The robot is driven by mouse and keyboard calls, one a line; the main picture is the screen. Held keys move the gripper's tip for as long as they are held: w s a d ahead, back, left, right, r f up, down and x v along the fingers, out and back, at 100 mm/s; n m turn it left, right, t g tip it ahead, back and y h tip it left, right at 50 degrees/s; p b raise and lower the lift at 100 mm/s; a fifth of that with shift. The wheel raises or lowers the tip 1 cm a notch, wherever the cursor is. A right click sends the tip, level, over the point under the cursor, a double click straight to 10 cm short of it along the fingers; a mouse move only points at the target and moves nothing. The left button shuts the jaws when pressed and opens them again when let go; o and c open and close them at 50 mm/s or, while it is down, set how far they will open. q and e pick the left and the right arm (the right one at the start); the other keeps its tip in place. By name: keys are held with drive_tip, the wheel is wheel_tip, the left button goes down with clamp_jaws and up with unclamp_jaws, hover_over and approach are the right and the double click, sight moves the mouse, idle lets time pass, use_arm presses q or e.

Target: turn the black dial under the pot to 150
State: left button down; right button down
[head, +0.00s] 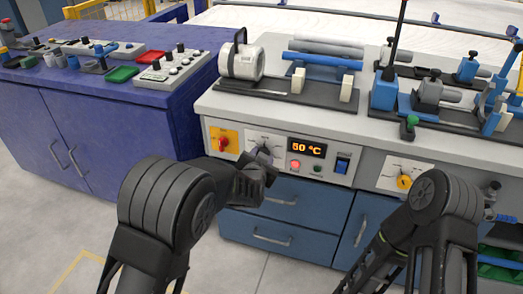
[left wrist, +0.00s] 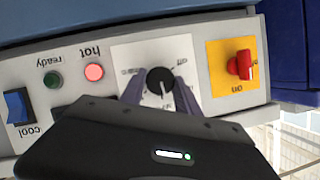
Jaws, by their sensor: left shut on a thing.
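The black dial (left wrist: 160,79) sits on a white scale plate in the left wrist view, which shows the panel upside down. A white mark on the dial points down in that view. My left gripper (left wrist: 157,92) has its two fingers on either side of the dial, shut on it. In the head view the left gripper (head: 262,168) reaches the panel and partly covers the dial. The display (head: 306,149) appears to read 50 or 60 °C. My right gripper is not clearly in view.
A red switch on a yellow plate (head: 223,142) is left of the dial. A lit red lamp (head: 295,165), a dark green lamp (head: 317,169) and a blue rocker switch (head: 342,163) are to its right. Blue drawers (head: 283,201) are below. Pipes and clamps stand on the bench.

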use_arm(q)
drive_tip(key=shift+m+p, duration=0.3)
drive_tip(key=shift+m, duration=0.1)
drive_tip(key=shift+f+t+y, duration=0.1)
drive_tip(key=shift+t+y, duration=0.2)
drive_tip(key=shift+y, duration=0.1)
drive_tip(key=c, duration=0.9)
unclamp_jaws()
drive_tip(key=shift+s, duration=0.1)
drive_tip(key=p+v, duration=0.1)
drive_tip(key=v, duration=0.6)
drive_tip(key=shift+s+r, duration=0.25)
drive_tip(key=shift+s, duration=0.05)
